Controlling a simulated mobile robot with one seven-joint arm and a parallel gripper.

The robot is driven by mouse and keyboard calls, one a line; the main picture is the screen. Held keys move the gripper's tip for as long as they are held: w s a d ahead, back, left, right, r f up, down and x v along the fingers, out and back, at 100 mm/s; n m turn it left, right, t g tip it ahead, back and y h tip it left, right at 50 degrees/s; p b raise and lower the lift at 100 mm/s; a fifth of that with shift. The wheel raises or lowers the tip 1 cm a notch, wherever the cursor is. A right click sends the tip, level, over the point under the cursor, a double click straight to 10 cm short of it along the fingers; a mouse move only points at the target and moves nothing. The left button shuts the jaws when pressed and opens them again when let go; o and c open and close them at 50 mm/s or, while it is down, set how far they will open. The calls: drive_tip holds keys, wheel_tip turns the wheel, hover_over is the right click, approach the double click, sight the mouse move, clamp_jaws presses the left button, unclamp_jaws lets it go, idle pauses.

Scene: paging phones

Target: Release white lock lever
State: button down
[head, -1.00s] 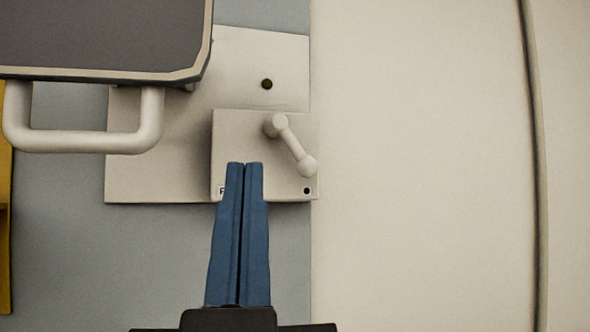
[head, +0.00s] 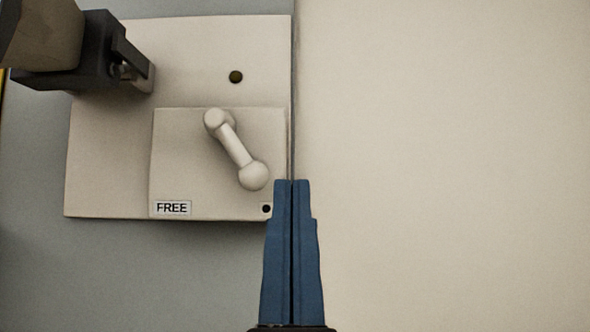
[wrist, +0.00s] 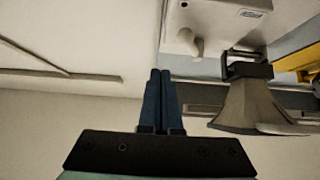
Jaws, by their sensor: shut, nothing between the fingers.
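The white lock lever (head: 236,148) is on a raised cream plate (head: 180,160) in the head view. It slants from its upper-left pivot down to a round knob at lower right. A "FREE" label (head: 172,208) is at the plate's lower left, and a dark dot (head: 266,209) is at its lower right. My gripper (head: 292,182) has its blue fingers shut and empty. In the head view its tips appear just right of and slightly below the knob; contact cannot be told. The wrist view shows the lever (wrist: 190,42) above and right of the fingertips (wrist: 160,74), with a visible gap.
A larger cream backing panel (head: 110,170) surrounds the plate and has a dark hole (head: 236,76). A dark bracket (head: 85,60) with a grey-brown flared body (wrist: 245,105) sits at the upper left in the head view. A broad cream surface (head: 450,160) fills the right.

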sight(236, 149)
drive_tip(key=w+d+r+m+g+y+p, duration=0.4)
drive_tip(key=w+d+m+g+y+p, duration=0.1)
drive_tip(key=d+m+p, duration=0.15)
drive_tip(key=s+d+m+g+y+p, duration=0.3)
drive_tip(key=s+m+g+y+p, duration=0.1)
drive_tip(key=s+g+y+p, duration=0.1)
drive_tip(key=s+g+p, duration=0.1)
drive_tip(key=s+g, duration=0.1)
drive_tip(key=s, duration=0.1)
drive_tip(key=shift+s+d+f, duration=0.15)
drive_tip(key=shift+d+f, duration=0.1)
drive_tip(key=shift+f, duration=0.05)
drive_tip(key=shift+m, duration=0.25)
drive_tip(key=s+a+b+x, duration=0.1)
drive_tip(key=a+b+x, duration=0.1)
drive_tip(key=x, duration=1.1)
drive_tip(key=shift+s+a+f, duration=0.15)
drive_tip(key=shift+s+a, duration=0.1)
drive_tip(key=shift+s, duration=0.15)
